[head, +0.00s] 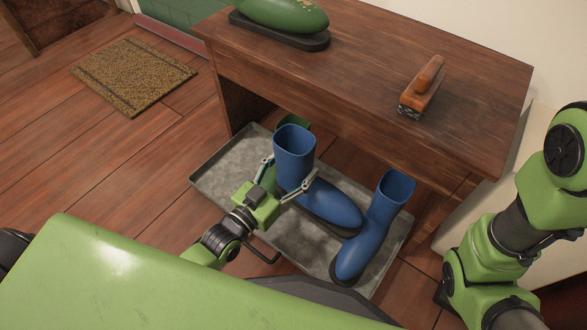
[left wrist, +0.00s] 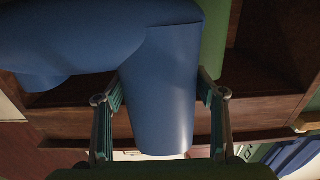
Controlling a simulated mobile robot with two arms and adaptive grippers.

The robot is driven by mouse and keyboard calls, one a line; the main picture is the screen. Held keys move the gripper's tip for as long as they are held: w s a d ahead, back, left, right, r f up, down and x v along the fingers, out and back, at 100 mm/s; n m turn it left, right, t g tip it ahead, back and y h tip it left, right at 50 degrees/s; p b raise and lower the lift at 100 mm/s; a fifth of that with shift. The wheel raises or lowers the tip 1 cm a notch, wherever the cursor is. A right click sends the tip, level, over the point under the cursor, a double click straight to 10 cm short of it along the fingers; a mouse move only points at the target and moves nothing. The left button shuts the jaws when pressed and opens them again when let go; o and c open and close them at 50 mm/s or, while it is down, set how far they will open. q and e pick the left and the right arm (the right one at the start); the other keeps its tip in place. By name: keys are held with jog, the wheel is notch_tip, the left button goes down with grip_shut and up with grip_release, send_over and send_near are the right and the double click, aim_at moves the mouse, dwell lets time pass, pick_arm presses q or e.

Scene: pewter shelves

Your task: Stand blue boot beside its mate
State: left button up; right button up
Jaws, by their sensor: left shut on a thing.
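One blue boot (head: 294,152) is upright over the left part of the grey metal tray (head: 222,183), its toe pointing right toward the other boot. My left gripper (head: 291,170) is shut on its shaft, one finger on each side. The left wrist view shows this shaft (left wrist: 165,95) between the fingers, with the foot to the left. I cannot tell whether its sole touches the tray. The other blue boot (head: 380,222) stands upright on the tray's right part, toe toward the front. My right gripper is out of view; only its arm shows at right.
A wooden bench (head: 360,65) rises behind the tray, bearing a green rounded object (head: 283,14) on a dark base and a wooden brush (head: 423,88). A partly hidden green thing (head: 303,122) is behind the held boot. A doormat (head: 133,75) lies on the floor at left.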

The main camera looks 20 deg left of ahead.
pick_arm(q)
jog(key=shift+r, duration=0.25)
jog(key=shift+f, duration=0.3)
jog(key=o, duration=2.1)
jog(key=shift+f, duration=0.15)
